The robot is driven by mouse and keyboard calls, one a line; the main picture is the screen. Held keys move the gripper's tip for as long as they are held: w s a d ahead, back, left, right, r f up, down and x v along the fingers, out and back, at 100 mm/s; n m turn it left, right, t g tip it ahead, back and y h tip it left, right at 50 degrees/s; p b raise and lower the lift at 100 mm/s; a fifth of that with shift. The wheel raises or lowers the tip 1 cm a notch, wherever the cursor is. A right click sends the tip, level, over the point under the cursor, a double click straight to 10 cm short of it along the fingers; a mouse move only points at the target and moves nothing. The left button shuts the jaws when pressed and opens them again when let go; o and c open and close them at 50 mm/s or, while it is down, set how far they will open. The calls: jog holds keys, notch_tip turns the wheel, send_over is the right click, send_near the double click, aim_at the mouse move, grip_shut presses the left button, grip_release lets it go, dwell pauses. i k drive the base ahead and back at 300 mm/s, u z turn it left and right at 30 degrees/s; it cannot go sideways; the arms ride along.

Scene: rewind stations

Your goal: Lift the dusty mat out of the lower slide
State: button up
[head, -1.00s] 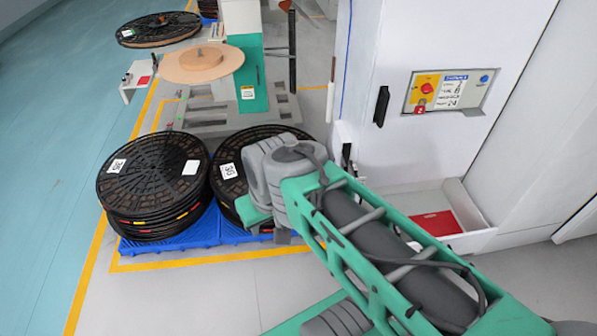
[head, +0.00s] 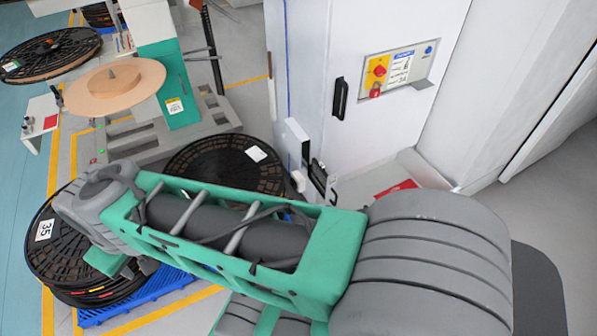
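A flat red sheet (head: 397,188), which may be the dusty mat, lies in a low white tray (head: 432,168) at the foot of the white cabinet. My arm covers its near part in the head view, so only a strip of red shows. I cannot tell whether this tray is the lower slide. My arm crosses the front of the picture, with its bent joint at the left. I cannot make out my gripper or its fingers in this view.
The white cabinet (head: 380,130) has a black handle and a control panel (head: 395,75). Black reels (head: 215,160) stand on a blue pallet (head: 150,295) at left, partly behind my arm. A green stand (head: 165,75) with a tan disc (head: 115,88) is behind. Grey floor shows behind the cabinet's left side.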

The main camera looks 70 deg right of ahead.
aim_at(319, 169)
jog(key=z, duration=0.5)
jog(key=i, duration=0.75)
jog(key=z, duration=1.1)
jog(key=i, duration=0.2)
jog(key=z, duration=0.25)
